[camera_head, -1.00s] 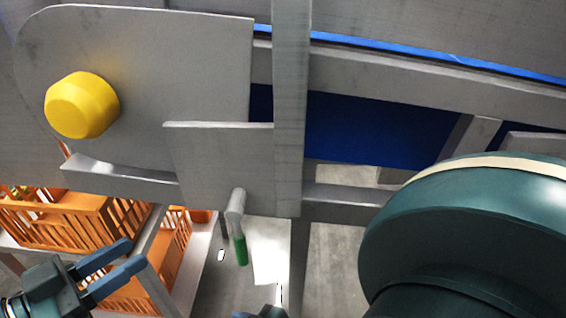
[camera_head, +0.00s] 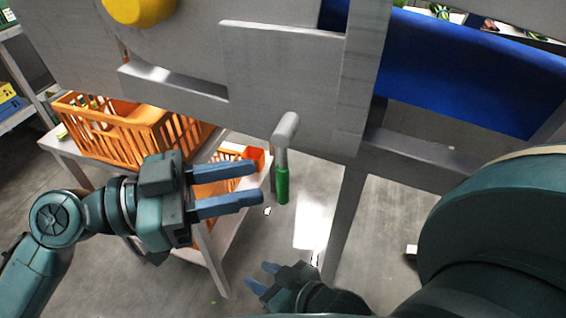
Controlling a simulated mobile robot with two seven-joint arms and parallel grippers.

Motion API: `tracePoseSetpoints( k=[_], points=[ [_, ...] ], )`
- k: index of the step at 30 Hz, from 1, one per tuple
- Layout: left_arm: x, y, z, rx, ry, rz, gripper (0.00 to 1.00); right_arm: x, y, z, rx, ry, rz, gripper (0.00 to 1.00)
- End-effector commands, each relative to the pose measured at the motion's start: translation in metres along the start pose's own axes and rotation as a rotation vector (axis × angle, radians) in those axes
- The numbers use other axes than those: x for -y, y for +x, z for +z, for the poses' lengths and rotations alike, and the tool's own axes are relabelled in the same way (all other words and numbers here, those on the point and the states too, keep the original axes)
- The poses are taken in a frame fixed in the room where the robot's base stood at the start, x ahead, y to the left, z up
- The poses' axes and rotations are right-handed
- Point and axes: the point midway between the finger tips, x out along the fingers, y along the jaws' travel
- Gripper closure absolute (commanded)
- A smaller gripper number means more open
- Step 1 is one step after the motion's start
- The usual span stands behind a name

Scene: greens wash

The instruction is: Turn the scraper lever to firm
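The scraper lever (camera_head: 281,165) has a grey pivot on the metal plate (camera_head: 285,75) and a green grip that hangs almost straight down. My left gripper (camera_head: 258,184) is to the left of the green grip, its two blue fingers parallel, apart and pointing right towards it. The fingertips are near the grip, with nothing seen between them; whether they touch it I cannot tell. My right gripper (camera_head: 259,278) is lower, near the bottom edge, with its blue fingers spread apart and empty. No firm marking can be read on the plate.
A yellow knob (camera_head: 140,8) is at the top. A blue belt (camera_head: 460,75) and metal frame leg (camera_head: 344,215) are at the right.

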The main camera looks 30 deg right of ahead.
Motion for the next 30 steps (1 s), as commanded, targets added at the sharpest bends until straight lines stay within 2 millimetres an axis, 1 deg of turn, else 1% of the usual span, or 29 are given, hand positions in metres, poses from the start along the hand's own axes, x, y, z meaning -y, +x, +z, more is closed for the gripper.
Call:
tracePoseSetpoints(
  k=[1, 6, 9, 12, 22, 30],
  points=[
    [-0.001, 0.012, -0.004, 0.000, 0.002, 0.004, 0.67, 0.000, -0.001, -0.006, -0.002, -0.008, 0.002, 0.64],
    [0.000, 0.040, -0.003, 0.000, 0.000, 0.001, 0.67, 0.001, -0.004, -0.012, -0.001, -0.026, 0.008, 0.64],
    [0.000, 0.051, -0.002, 0.000, -0.001, 0.000, 0.67, 0.001, -0.005, -0.013, 0.001, -0.031, 0.008, 0.64],
    [0.000, 0.057, -0.001, 0.000, 0.000, 0.000, 0.67, 0.002, -0.005, -0.013, 0.003, -0.035, 0.009, 0.64],
    [0.000, 0.059, 0.000, 0.000, 0.001, -0.001, 0.67, 0.001, -0.006, -0.012, 0.005, -0.041, 0.008, 0.64],
    [0.000, 0.059, 0.000, 0.000, 0.000, -0.001, 0.90, 0.001, -0.006, -0.011, 0.007, -0.040, 0.008, 0.64]
  ],
)
